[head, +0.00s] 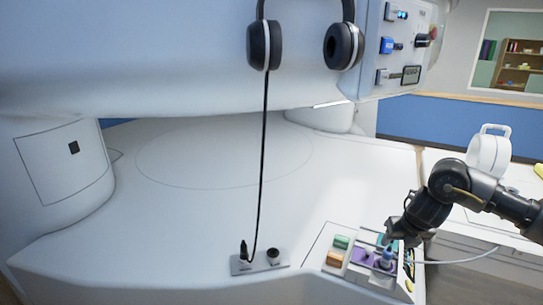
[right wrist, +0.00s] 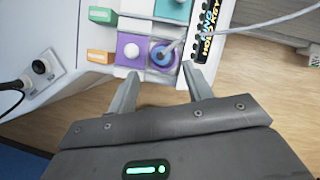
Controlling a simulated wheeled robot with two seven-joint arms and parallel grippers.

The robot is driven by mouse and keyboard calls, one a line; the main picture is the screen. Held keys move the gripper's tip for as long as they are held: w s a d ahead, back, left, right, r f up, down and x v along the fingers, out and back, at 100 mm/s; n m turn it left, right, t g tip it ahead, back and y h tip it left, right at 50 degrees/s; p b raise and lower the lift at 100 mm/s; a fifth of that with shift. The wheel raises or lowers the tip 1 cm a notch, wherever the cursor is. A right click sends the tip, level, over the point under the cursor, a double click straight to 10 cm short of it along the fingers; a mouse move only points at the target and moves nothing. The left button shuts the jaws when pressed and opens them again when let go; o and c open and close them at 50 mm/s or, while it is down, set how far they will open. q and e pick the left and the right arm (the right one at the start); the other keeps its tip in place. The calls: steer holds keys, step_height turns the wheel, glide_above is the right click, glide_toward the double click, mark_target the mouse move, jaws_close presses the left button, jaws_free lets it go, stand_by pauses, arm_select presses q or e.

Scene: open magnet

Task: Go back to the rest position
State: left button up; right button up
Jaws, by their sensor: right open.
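My right gripper (head: 388,246) is low at the right, over the coloured panel at the front of the white bench. In the right wrist view its two fingers (right wrist: 160,76) are spread apart with nothing between them. Just beyond the fingertips is a round blue plug (right wrist: 163,56) with a grey cable, on a purple square. Whether a fingertip touches the panel I cannot tell. The blue plug also shows beside the gripper in the head view (head: 387,257). My left gripper is in neither view.
Green (head: 342,242) and orange (head: 335,258) blocks sit left of the gripper. The grey cable (head: 455,262) runs off to the right. Headphones (head: 264,45) hang above, their black cord reaching a socket plate (head: 259,263). A white kettle-like object (head: 489,155) stands behind my arm.

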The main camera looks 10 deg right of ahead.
steer(key=a+f+t+y, duration=0.15)
steer(key=a+f, duration=0.25)
steer(key=a, duration=0.5)
steer(key=a+f+y, duration=0.2)
steer(key=a+f, duration=0.3)
steer(key=a, duration=0.5)
steer(key=s+a+f+m+t+y, duration=0.3)
steer(key=s+a+m, duration=0.7)
steer(key=a+m, duration=0.35)
steer(key=s+d+f+m+g+h, duration=0.2)
steer(key=s+d+f+m, duration=0.15)
steer(key=s+m, duration=0.35)
steer(key=s+d+f+m+g+h, duration=0.1)
steer(key=s+d+f+m+g, duration=0.1)
steer(key=s+d+m, duration=0.45)
steer(key=s+d+f+m+g+h, duration=0.2)
steer(key=s+d+f+m, duration=0.15)
steer(key=s, duration=0.55)
step_height(320, 180, down, 26)
steer(key=s+a, duration=0.1)
steer(key=s+d+f+g, duration=0.2)
steer(key=s+f, duration=1.3)
steer(key=s, duration=0.1)
steer(key=shift+s+d, duration=0.2)
steer(key=shift+d, duration=0.15)
